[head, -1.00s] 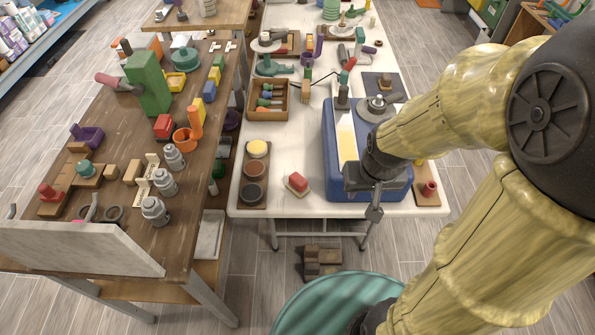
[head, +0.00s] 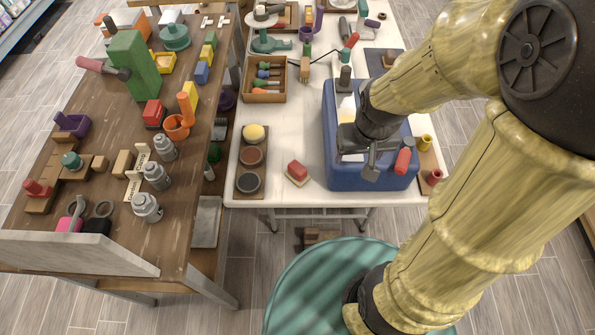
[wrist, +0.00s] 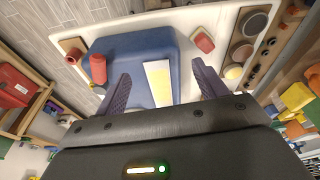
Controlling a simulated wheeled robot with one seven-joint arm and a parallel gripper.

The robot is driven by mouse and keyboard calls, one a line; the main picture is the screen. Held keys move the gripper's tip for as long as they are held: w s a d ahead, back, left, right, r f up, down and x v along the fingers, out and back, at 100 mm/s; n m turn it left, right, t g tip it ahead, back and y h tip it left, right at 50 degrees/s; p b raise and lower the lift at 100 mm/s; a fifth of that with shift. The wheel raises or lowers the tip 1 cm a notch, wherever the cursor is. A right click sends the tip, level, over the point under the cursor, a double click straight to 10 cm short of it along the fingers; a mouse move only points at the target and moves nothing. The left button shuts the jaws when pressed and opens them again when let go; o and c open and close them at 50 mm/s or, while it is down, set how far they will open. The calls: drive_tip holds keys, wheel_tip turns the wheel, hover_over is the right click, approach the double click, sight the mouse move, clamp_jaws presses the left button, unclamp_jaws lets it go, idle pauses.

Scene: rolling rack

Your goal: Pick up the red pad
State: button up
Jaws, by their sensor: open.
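A small red block-like pad (head: 297,171) lies on a pale base near the front edge of the white table (head: 305,195), left of a blue box (head: 372,176). It also shows in the wrist view (wrist: 203,41), beyond the right finger. My gripper (wrist: 160,85) is open and empty, its two fingers spread over the blue box and its pale yellow panel (wrist: 158,83). In the head view my gripper (head: 370,160) is over the box, right of the red pad and apart from it; its fingertips are partly hidden by the wrist.
A wooden tray (head: 247,194) with yellow, reddish-brown and dark round pads is left of the red pad. A crowded brown table (head: 105,225) is at the left. Bare white tabletop surrounds the red pad.

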drive_tip(key=w+a+f+n+g+b, duration=0.2)
drive_tip(key=w+a+f+n+b, duration=0.3)
drive_tip(key=w+a, duration=0.6)
wheel_tip(320, 180, down, 2)
drive_tip(key=a+n, duration=0.2)
drive_tip(key=n, duration=0.1)
drive_tip(key=shift+w+a, duration=0.15)
drive_tip(key=shift+w, duration=0.1)
approach(296, 166)
drive_tip(key=f, duration=0.7)
drive_tip(key=shift+w, duration=0.2)
drive_tip(key=shift+f, duration=0.1)
